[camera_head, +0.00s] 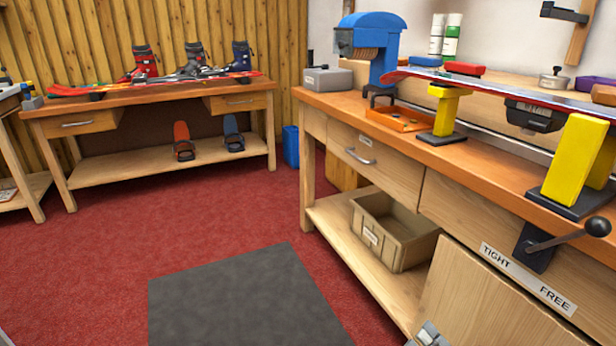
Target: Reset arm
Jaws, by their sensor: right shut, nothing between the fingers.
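My right gripper (428,336) shows only in part at the bottom edge, right of centre. It is shut and empty. It is in front of the right workbench's lower part, near the leaning wooden panel (490,300). The rest of my right arm is out of the frame. My left gripper is not in view.
The right workbench (465,158) carries a blue machine (378,40), yellow supports (446,108) under a ski, and a lever (570,238) jutting from its front. A bin (392,240) sits on its shelf. Another bench (160,90) stands far left. The red floor and grey mat (240,300) are clear.

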